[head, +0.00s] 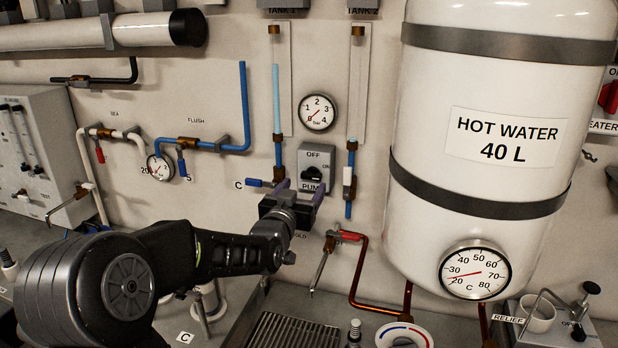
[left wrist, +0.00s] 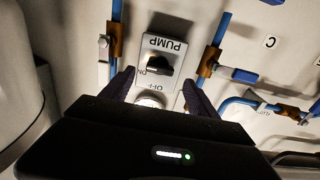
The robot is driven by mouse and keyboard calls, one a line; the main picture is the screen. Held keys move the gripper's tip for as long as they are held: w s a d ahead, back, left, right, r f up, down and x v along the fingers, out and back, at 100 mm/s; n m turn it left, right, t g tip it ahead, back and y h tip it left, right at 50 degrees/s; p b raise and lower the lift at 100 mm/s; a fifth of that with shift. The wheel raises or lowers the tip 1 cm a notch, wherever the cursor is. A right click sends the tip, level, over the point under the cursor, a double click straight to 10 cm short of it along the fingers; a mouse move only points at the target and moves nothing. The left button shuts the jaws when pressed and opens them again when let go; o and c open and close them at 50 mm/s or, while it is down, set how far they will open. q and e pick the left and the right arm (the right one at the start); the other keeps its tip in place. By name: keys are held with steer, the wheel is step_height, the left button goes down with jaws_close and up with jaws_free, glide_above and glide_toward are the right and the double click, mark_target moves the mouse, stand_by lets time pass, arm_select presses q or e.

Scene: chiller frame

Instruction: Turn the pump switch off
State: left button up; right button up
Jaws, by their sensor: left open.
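The pump switch (head: 316,154) is a grey wall box marked OFF at its top, ON at its right and PUMP at its bottom. Its black knob (head: 312,173) lies roughly sideways, apparently turned towards ON. In the left wrist view the box appears upside down, with the black knob (left wrist: 159,66) near the ON mark at left. My left gripper (head: 297,189) is open just below and in front of the box. Its two dark fingers (left wrist: 158,84) flank the lower part of the box, apart from the knob. My right gripper is not in view.
Blue pipes with valves run on both sides of the switch, with a blue-handled valve (head: 254,183) at left and a white-handled one (head: 348,176) at right. A pressure gauge (head: 317,113) is above. The hot water tank (head: 500,95) bulges out at right. A drain grate (head: 290,331) lies below.

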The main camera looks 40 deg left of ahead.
mark_target(310, 178)
arm_select(q)
steer(key=p+x, duration=0.1)
steer(key=x, duration=0.4)
steer(key=shift+w+a, duration=0.1)
steer(key=shift+w, duration=0.1)
steer(key=shift+c, duration=0.4)
steer(key=c, duration=1.3)
